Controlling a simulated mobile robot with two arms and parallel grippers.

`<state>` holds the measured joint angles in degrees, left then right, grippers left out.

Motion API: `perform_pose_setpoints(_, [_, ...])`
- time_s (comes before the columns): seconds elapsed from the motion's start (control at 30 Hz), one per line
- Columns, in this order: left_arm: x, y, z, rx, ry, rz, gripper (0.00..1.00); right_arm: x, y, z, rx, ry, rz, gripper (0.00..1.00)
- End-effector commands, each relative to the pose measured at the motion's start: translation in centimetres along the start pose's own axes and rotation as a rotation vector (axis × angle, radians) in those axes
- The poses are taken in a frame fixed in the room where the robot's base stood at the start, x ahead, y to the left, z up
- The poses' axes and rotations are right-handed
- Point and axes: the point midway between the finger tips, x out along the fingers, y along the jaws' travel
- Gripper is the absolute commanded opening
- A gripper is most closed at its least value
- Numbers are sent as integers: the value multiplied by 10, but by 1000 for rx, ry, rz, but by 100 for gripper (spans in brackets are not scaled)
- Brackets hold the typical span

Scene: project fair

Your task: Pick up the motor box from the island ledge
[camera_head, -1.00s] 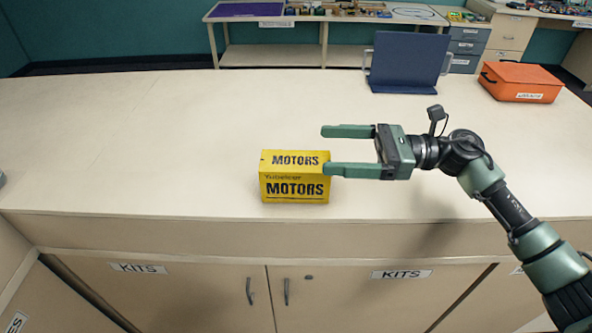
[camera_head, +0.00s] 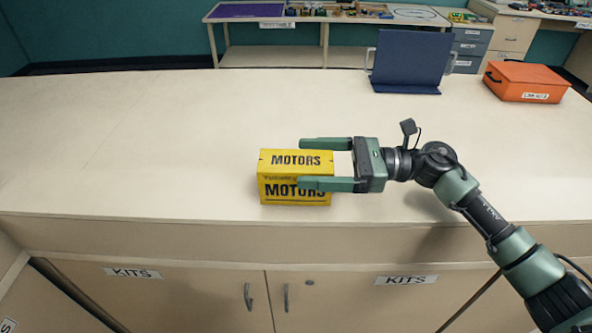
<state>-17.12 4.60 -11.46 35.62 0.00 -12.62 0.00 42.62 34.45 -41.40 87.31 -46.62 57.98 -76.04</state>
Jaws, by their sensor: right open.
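The motor box (camera_head: 278,185) is a yellow carton with black "MOTORS" lettering on its top and front. It stands near the front edge of the pale island ledge (camera_head: 150,165). My right gripper (camera_head: 300,164) comes in from the right with its green fingers spread open and pointing left. The near finger passes in front of the box's front face and hides part of the lettering. The far finger lies level with the box's back right edge. I cannot tell whether either finger touches the box. My left gripper is not in view.
A blue upright panel (camera_head: 408,58) with side handles stands at the back of the ledge. An orange case (camera_head: 527,82) lies at the back right. Cabinet doors labelled "KITS" (camera_head: 165,298) are below the front edge. The left part of the ledge is clear.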

Motion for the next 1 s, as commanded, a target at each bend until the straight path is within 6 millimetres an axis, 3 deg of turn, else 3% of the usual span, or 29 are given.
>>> perform_pose_setpoints(0.03, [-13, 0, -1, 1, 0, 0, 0, 8, 2, 6, 2, -1, 1, 87])
perform_pose_setpoints(0.2, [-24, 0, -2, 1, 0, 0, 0, 31, 2, 4, 1, -2, 0, 87])
perform_pose_setpoints(0.43, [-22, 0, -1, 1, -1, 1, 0, 33, 2, 0, 0, 0, -1, 87])
perform_pose_setpoints(0.47, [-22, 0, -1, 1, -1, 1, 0, 33, 2, 0, 0, 0, -1, 82])
perform_pose_setpoints(0.7, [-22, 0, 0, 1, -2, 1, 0, 33, 2, 0, 0, -1, -1, 15])
perform_pose_setpoints(0.77, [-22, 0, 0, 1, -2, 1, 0, 33, 2, 0, 0, -1, -1, 0])
perform_pose_setpoints(1.0, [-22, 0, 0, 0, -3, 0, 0, 33, 2, 3, -2, -4, -1, 0])
